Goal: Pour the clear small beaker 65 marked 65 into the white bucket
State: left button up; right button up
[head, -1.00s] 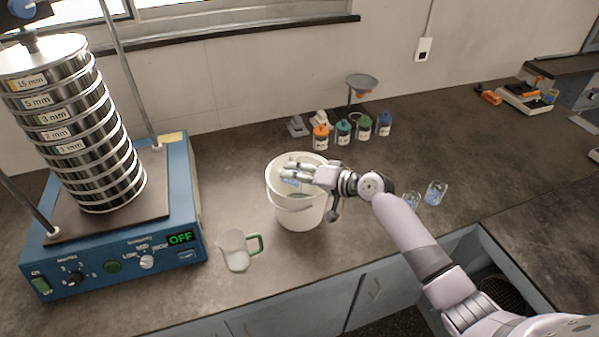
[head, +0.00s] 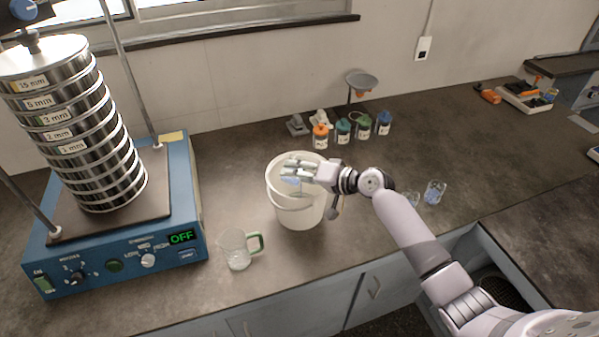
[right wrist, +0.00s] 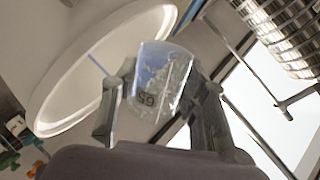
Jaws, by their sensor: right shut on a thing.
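The white bucket (head: 296,212) stands on the bench in the middle of the head view, its opening upward and its wire handle hanging at the front. My right gripper (head: 287,172) is over the bucket's opening, shut on the clear small beaker (head: 291,181). In the right wrist view the beaker (right wrist: 160,80) sits between the two fingers with the mark 65 upside down and whitish-blue contents against its wall. The bucket's rim (right wrist: 45,130) shows behind it. The beaker is tilted; how much it still holds I cannot tell. My left gripper is not in view.
The blue sieve shaker (head: 115,262) with its sieve stack stands at the left, display OFF. A clear jug (head: 235,250) with a green handle is near the front edge. Small beakers (head: 434,192) stand right of my arm. Several capped bottles (head: 343,132) are behind the bucket.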

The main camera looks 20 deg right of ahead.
jog(key=shift+w+d+f+m+g+y, duration=0.1)
jog(key=shift+f+m+g+y, duration=0.25)
jog(key=shift+m, duration=0.25)
dwell(1.9)
jog(key=shift+r+m+g+y+p, duration=0.25)
jog(key=shift+r+m+g+p, duration=0.2)
jog(key=shift+p, duration=0.3)
dwell(1.6)
jog(key=shift+w+r+m, duration=0.1)
jog(key=shift+r+m, duration=0.15)
jog(key=shift+m, duration=0.4)
dwell(1.4)
